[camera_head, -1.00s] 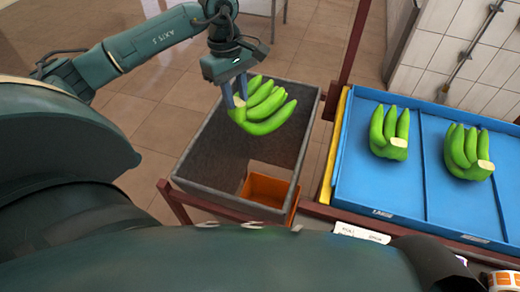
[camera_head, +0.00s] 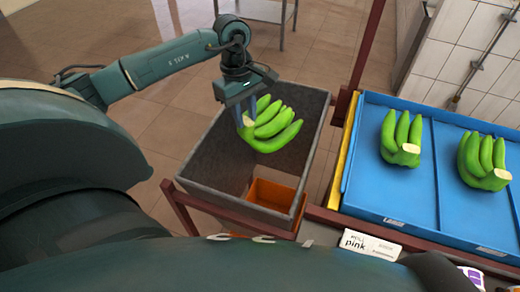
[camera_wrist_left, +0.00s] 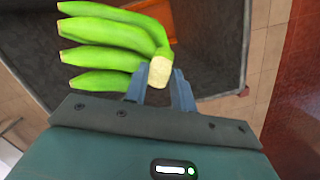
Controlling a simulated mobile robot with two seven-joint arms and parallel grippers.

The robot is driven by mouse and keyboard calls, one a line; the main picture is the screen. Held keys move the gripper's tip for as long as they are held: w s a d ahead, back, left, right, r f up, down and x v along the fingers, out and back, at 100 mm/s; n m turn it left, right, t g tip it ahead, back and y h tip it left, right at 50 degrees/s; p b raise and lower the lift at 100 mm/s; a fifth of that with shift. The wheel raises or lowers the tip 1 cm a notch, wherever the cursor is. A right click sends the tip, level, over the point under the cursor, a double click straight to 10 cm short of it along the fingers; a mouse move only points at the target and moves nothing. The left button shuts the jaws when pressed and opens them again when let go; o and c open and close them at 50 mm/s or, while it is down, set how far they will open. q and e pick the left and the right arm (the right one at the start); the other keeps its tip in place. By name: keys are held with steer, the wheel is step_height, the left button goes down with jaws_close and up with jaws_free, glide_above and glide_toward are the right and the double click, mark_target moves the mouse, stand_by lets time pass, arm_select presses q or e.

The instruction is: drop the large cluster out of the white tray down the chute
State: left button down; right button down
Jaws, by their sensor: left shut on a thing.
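My left gripper (camera_head: 246,116) is shut on the crown of a large green banana cluster (camera_head: 272,128). It holds the cluster over the open grey chute (camera_head: 213,160), with the bananas pointing right in the head view. In the left wrist view the pale cut crown is between the fingers (camera_wrist_left: 158,82), and the fruit of the cluster (camera_wrist_left: 105,40) extends left. The chute has an orange opening (camera_head: 270,194) at its near bottom. No white tray shows in these views. My right gripper is not in view.
A blue tray (camera_head: 433,205) on the right holds two other green clusters, a left one (camera_head: 401,138) and a right one (camera_head: 484,162). A dark red frame (camera_head: 367,50) stands between chute and tray. A label reading "pink" (camera_head: 367,246) is at the near edge.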

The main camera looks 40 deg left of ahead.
arm_select(q)
steer(key=shift+r, duration=0.15)
steer(key=c, duration=1.2)
jaws_free()
steer(key=shift+o, duration=0.6)
steer(key=shift+s+f, duration=0.1)
steer(key=shift+f, duration=0.1)
steer(key=shift+r, duration=0.45)
step_height(320, 180, up, 12)
steer(key=a+b, duration=0.1)
steer(key=a, duration=0.1)
steer(key=shift+w+r+b, duration=0.2)
steer(key=shift+w+b, duration=0.1)
steer(key=shift+b, duration=0.05)
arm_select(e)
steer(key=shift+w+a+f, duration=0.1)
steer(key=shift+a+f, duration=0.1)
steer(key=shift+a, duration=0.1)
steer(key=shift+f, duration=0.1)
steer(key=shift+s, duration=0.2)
